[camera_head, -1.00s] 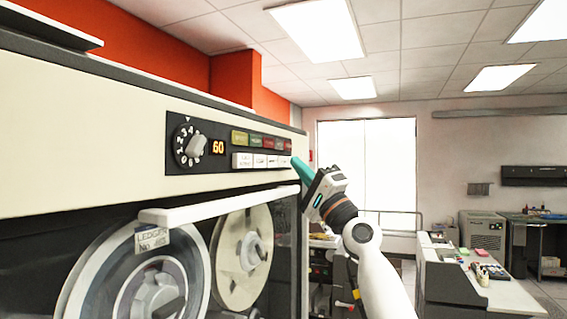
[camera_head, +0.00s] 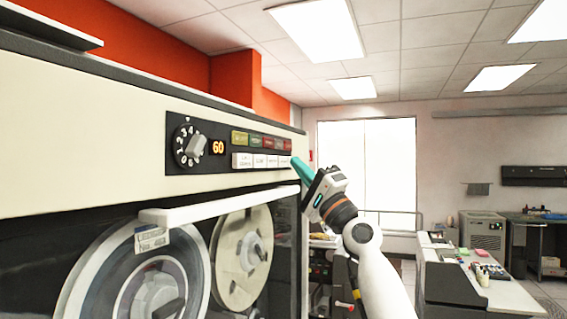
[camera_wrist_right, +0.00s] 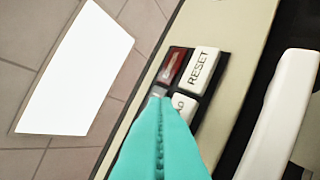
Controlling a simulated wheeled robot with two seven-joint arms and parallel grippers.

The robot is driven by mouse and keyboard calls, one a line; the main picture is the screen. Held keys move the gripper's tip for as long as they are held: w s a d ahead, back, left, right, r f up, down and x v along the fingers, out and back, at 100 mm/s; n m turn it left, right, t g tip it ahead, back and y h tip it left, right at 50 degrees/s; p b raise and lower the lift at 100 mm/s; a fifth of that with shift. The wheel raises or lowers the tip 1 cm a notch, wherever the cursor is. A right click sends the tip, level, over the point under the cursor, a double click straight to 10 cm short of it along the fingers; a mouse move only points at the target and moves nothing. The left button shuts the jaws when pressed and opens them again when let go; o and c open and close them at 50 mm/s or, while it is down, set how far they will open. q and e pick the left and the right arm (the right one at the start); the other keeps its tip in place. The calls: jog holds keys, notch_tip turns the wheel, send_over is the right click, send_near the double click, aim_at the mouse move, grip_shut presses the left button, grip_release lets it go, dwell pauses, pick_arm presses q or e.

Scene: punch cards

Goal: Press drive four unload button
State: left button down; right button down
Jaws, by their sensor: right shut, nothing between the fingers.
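The tape drive's dark control panel (camera_head: 228,147) has a dial, a lit "60" display, a row of coloured lamps and a row of white buttons. My right gripper (camera_head: 295,160), with teal fingers, is shut and empty at the panel's right end. In the right wrist view its fingertips (camera_wrist_right: 157,93) overlap the panel beside a white RESET button (camera_wrist_right: 202,70) and a red lamp (camera_wrist_right: 172,68). A neighbouring white button (camera_wrist_right: 184,104) is partly hidden by the fingers; only the end of its label shows, apparently a "D". I cannot tell whether the fingertips touch it. My left gripper is not in view.
A white bar (camera_head: 220,204) juts out below the panel, above two tape reels (camera_head: 242,258). It also shows in the right wrist view (camera_wrist_right: 285,110). A grey console (camera_head: 450,275) stands to the right, with open floor beyond.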

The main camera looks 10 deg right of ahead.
jog(key=shift+w+a, duration=0.1)
jog(key=shift+a, duration=0.1)
jog(key=shift+w+a, duration=0.15)
jog(key=shift+a, duration=0.05)
